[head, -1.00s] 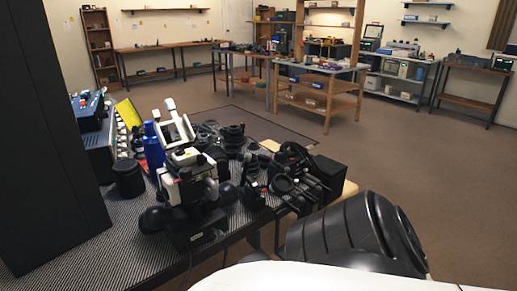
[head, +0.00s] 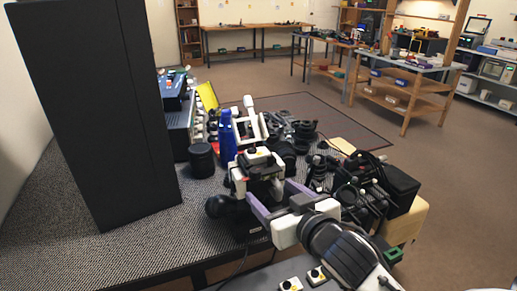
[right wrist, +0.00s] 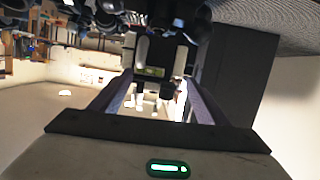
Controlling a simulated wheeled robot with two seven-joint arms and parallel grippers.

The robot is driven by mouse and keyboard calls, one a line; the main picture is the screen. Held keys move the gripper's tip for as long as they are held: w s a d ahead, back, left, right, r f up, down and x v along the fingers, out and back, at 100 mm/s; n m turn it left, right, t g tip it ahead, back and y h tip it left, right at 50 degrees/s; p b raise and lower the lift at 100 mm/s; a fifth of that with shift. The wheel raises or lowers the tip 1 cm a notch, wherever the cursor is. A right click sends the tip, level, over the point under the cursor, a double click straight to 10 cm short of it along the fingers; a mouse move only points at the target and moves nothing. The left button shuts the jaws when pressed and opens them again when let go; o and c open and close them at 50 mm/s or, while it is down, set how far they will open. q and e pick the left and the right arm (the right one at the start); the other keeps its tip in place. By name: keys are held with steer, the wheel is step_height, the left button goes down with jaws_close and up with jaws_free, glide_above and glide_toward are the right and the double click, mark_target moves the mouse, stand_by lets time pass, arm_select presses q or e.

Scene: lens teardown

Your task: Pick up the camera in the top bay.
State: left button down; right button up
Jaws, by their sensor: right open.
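A dark camera-like body with white pieces (head: 262,158) sits at the top of a black stand (head: 250,222) on the near part of the table. I take it for the camera, but its outline is partly lost among the dark parts. My right gripper (head: 268,191) has two purple fingers, spread apart, in front of and just below that body. In the right wrist view, the fingers (right wrist: 156,77) are open with a dark piece with pale sides (right wrist: 153,58) beyond and between them. Contact cannot be told. My left gripper is not in view.
A tall black panel (head: 95,110) stands at the left. A blue bottle (head: 227,138) and a black cylinder (head: 202,160) stand behind the stand. Dark lens parts (head: 292,135) crowd the back, and black gear (head: 360,188) is close on the right. Bare tabletop (head: 60,210) shows at left.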

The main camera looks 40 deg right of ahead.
steer(key=t, duration=0.1)
glide_toward(260, 155)
steer(key=shift+m+h, duration=0.4)
steer(key=shift+h, duration=0.1)
steer(key=b+x, duration=0.2)
steer(key=x, duration=0.1)
steer(key=b+x, duration=0.1)
steer(key=shift+w+a+r+b, duration=0.15)
steer(key=shift+w+r+b, duration=0.15)
steer(key=shift+w+b, duration=0.05)
steer(key=x, duration=0.5)
steer(key=shift+w+a, duration=0.1)
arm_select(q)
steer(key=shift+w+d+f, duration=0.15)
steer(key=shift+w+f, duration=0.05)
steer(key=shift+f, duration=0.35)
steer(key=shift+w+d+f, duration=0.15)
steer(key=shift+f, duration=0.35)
arm_select(e)
steer(key=c, duration=1.2)
